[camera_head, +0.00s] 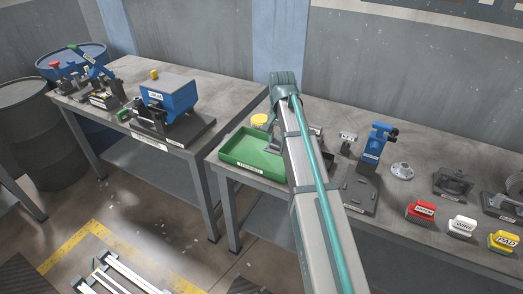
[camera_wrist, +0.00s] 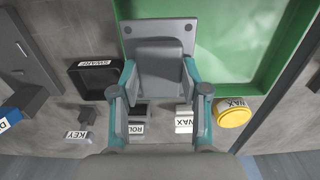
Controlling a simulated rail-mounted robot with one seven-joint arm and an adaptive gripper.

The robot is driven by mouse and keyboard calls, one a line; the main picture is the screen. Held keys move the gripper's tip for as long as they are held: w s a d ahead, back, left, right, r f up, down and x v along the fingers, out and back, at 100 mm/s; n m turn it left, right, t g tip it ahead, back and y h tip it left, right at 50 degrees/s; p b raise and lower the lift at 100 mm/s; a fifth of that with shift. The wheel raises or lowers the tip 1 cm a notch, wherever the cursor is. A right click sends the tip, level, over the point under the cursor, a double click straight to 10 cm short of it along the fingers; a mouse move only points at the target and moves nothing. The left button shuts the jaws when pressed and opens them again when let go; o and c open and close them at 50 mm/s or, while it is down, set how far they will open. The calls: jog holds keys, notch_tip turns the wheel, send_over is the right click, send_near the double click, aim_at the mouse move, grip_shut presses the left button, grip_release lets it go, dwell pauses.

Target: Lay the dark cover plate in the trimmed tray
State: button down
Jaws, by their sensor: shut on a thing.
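The green trimmed tray (camera_head: 250,158) sits at the left end of the right-hand bench, label on its front; it also shows in the wrist view (camera_wrist: 238,62). The dark grey cover plate (camera_wrist: 160,27), with two small holes near its far corners, is between my gripper's teal fingers (camera_wrist: 160,70), which are shut on it. In the wrist view the plate overlaps the tray's left side. I cannot tell whether it touches the tray. In the head view my arm hides most of the gripper and covers the tray's right end.
A yellow-lidded wax tin (camera_wrist: 234,112) stands beside the tray. A black swarf box (camera_wrist: 95,78) and a key label (camera_wrist: 78,134) are nearby. A blue fixture (camera_head: 374,145) and red (camera_head: 420,212), white (camera_head: 462,226) and yellow (camera_head: 503,241) bins stand to the right.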

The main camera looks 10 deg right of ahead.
jog(key=w+a+f, duration=0.1)
jog(key=w+a, duration=0.1)
jog(key=w, duration=0.2)
jog(key=p, duration=0.2)
send_over(262, 155)
jog(key=s, duration=0.1)
jog(key=f, duration=0.5)
jog(key=shift+d+f, duration=0.1)
jog(key=shift+d, duration=0.15)
jog(key=shift+w+a+f, duration=0.3)
jog(key=shift+w+f, duration=0.2)
jog(key=shift+f, duration=1.85)
jog(key=c, duration=0.6)
grip_release()
jog(key=shift+f, duration=0.15)
notch_tip(262, 155, up, 12)
jog(key=shift+r+b, duration=0.15)
jog(key=shift+b, duration=0.55)
